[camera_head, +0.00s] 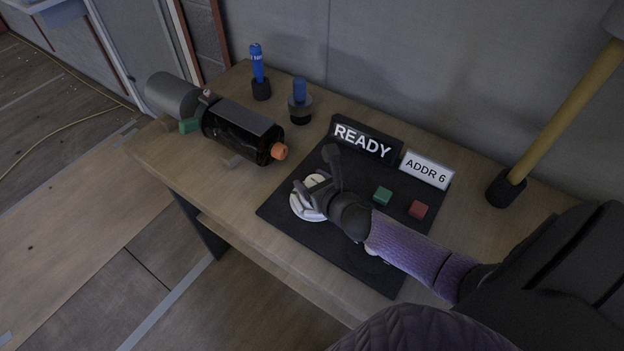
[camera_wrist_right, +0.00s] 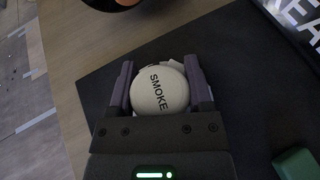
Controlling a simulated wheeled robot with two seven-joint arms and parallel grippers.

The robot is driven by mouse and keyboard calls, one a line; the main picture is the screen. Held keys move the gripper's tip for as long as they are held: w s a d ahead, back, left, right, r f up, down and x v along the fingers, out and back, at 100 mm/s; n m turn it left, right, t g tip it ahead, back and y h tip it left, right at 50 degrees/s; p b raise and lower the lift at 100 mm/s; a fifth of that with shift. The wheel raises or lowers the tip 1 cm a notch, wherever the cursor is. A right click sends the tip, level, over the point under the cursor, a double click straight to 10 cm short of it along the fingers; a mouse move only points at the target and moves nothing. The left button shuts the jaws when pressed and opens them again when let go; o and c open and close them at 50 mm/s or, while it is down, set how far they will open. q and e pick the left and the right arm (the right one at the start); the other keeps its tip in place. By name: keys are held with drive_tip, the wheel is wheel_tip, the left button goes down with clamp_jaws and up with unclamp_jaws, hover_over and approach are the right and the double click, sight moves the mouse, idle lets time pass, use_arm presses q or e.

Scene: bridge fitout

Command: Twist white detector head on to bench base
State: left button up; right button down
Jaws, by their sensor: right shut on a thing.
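The white detector head (camera_wrist_right: 160,92) is a round disc marked SMOKE and sits between the two fingers of my right gripper (camera_wrist_right: 160,86) in the right wrist view. In the head view my right gripper (camera_head: 316,190) is shut on it, low over the left part of the black mat (camera_head: 290,232). White also shows under and beside the fingers there; I cannot tell how much is the detector head and how much is the bench base. A pale round thing (camera_head: 372,250) is partly hidden behind my right forearm. My left gripper is not in view.
A READY display (camera_head: 362,142) and an ADDR 6 sign (camera_head: 427,170) stand behind the mat. Green (camera_head: 382,196) and red (camera_head: 418,209) blocks lie on it. A black cylinder with an orange end (camera_head: 235,128), blue-topped items (camera_head: 300,100) and a yellow pole (camera_head: 565,110) stand around.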

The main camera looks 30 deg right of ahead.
drive_tip(key=shift+f, duration=0.15)
drive_tip(key=shift+f, duration=0.2)
drive_tip(key=shift+f+b, duration=0.1)
drive_tip(key=shift+b, duration=0.25)
drive_tip(key=shift+s, duration=0.1)
drive_tip(key=shift+n+y, duration=0.9)
drive_tip(key=n+y, duration=0.1)
drive_tip(key=y, duration=0.1)
drive_tip(key=n+y, duration=0.1)
drive_tip(key=shift+a+n+g, duration=0.25)
drive_tip(key=shift+n+g, duration=0.05)
drive_tip(key=shift+g, duration=0.1)
